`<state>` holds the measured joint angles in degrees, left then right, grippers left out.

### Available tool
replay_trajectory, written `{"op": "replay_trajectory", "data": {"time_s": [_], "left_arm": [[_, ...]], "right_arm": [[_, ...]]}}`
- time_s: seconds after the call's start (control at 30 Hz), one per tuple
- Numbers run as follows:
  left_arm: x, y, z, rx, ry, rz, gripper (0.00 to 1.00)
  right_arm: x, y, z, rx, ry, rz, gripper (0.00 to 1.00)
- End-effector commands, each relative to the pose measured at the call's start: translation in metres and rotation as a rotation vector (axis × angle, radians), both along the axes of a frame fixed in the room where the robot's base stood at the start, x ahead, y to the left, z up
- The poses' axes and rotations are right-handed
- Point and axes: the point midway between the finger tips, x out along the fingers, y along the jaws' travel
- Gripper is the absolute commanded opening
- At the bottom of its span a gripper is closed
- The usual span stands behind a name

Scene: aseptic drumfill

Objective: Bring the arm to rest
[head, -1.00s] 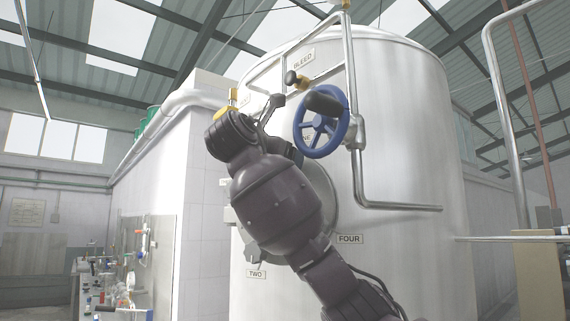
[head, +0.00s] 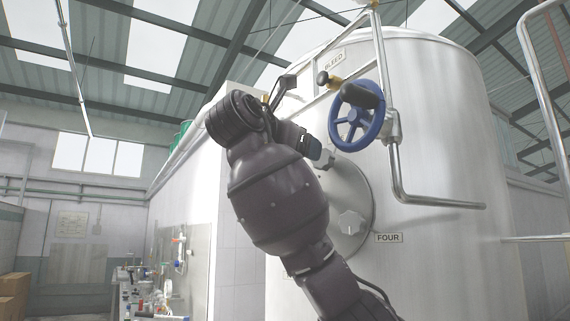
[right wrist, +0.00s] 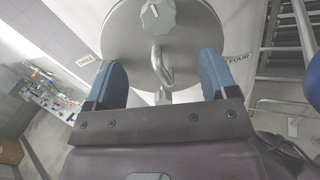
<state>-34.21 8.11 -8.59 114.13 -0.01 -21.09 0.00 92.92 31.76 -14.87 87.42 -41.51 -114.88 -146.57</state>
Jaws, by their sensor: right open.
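My right arm rises from the bottom of the head view in front of a large steel tank (head: 450,130). My right gripper (head: 315,150) is at the end of the folded arm, partly hidden by my own wrist, left of and below the blue handwheel (head: 357,115). In the right wrist view my right gripper (right wrist: 161,78) shows two blue fingers wide apart with nothing held. Ahead of the fingers is a round steel plate (right wrist: 120,40) with a knob (right wrist: 160,16) and a metal hook-like handle (right wrist: 161,70). My left gripper is not in view.
A bent steel pipe (head: 390,130) runs beside the handwheel. A FOUR label (head: 388,238) sits beside the round plate, which also shows in the head view (head: 365,205). A cluttered bench (head: 150,295) stands at lower left. A ladder (right wrist: 285,40) is at right in the wrist view.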

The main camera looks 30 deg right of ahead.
Motion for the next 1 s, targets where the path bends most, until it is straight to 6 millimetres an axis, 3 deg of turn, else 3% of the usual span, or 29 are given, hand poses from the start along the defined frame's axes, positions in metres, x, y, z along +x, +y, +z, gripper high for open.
{"op": "replay_trajectory", "data": {"time_s": [0.37, 0.67, 0.9, 1.0], "left_arm": [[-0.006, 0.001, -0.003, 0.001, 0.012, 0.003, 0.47], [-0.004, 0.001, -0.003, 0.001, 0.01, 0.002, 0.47], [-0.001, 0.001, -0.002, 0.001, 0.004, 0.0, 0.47], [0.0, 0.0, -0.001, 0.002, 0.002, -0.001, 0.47]], "right_arm": [[0.0, 0.0, 0.0, 0.027, -0.054, 0.0, 0.79], [0.011, 0.014, 0.031, 0.108, -0.534, 0.172, 0.79], [0.014, 0.051, 0.065, 0.245, -0.953, 0.505, 0.79], [0.022, 0.069, 0.063, 0.343, -1.079, 0.665, 0.79]]}}
